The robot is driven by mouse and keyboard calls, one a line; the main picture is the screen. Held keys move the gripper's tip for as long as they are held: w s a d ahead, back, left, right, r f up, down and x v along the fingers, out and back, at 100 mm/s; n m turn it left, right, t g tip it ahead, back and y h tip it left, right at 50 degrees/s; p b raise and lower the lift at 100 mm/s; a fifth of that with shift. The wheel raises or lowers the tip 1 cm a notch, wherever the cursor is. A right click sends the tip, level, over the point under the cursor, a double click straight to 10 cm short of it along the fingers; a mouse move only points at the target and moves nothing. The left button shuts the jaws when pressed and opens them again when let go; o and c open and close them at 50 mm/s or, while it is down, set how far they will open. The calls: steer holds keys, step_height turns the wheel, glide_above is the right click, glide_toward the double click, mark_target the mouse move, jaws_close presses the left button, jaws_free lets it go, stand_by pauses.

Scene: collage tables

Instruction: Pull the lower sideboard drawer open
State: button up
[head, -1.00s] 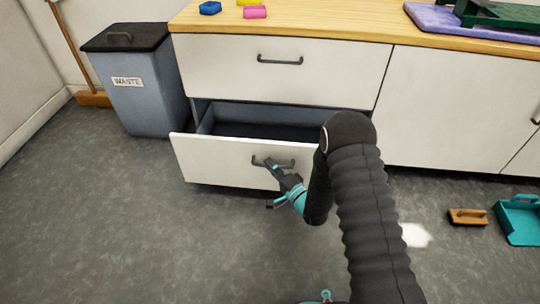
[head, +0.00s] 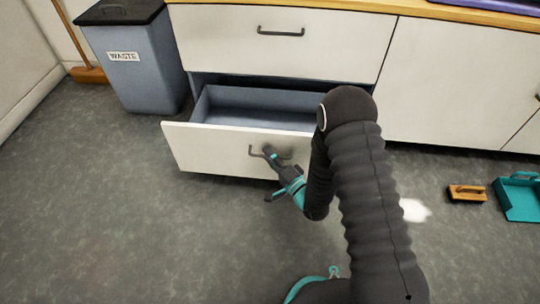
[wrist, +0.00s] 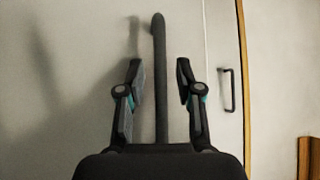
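The lower sideboard drawer (head: 215,148) stands well open in the head view, with its empty-looking grey inside (head: 240,108) showing. Its dark bar handle (head: 257,154) is on the white front, partly covered by my gripper (head: 273,173). In the wrist view the handle bar (wrist: 160,70) runs upright between the two fingers of my gripper (wrist: 159,80). A gap shows on each side of the bar, so the fingers are open around it and not clamped. My arm hides the drawer's right end.
The upper drawer (head: 225,45) is shut above. A grey waste bin (head: 135,75) stands left of the sideboard. A brush (head: 467,193) and a teal dustpan (head: 520,197) lie on the floor at right. The floor in front at left is clear.

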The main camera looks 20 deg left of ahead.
steer(key=shift+s, duration=0.1)
steer(key=v, duration=1.2)
steer(key=shift+a, duration=0.1)
stand_by(0.3)
